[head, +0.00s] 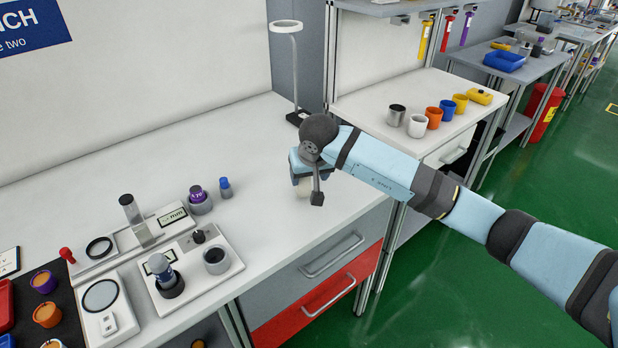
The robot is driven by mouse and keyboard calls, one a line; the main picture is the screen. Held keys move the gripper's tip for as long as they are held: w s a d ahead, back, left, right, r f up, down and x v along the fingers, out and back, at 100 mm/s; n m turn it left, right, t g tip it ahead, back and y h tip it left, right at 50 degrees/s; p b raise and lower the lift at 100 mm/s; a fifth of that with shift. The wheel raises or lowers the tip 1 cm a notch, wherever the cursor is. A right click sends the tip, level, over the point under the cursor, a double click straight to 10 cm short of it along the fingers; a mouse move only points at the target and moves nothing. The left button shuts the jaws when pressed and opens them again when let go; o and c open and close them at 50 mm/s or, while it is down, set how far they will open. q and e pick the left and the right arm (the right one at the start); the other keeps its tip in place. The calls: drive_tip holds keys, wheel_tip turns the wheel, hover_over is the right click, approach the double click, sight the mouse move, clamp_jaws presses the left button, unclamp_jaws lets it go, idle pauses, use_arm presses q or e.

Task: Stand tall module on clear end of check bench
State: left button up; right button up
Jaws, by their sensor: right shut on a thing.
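My right gripper (312,190) reaches in from the right over the right part of the white check bench (235,135). It is shut on a pale, cream-coloured thing (303,189), probably the tall module. Most of it is hidden behind the gripper and wrist, so its full shape and height cannot be told. I cannot tell whether its bottom touches the bench top. The bench top around the gripper is bare. My left gripper is not in view.
A ring-topped stand (297,118) stands at the bench's back right. A purple-topped module (199,200), a blue-capped bottle (225,188) and a fixture plate (190,270) are on the left. A side bench holds several coloured cups (433,117).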

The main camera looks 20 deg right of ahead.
drive_tip(key=shift+f, duration=0.6)
drive_tip(key=shift+f, duration=0.15)
drive_tip(key=o, duration=1)
drive_tip(key=shift+c, duration=0.2)
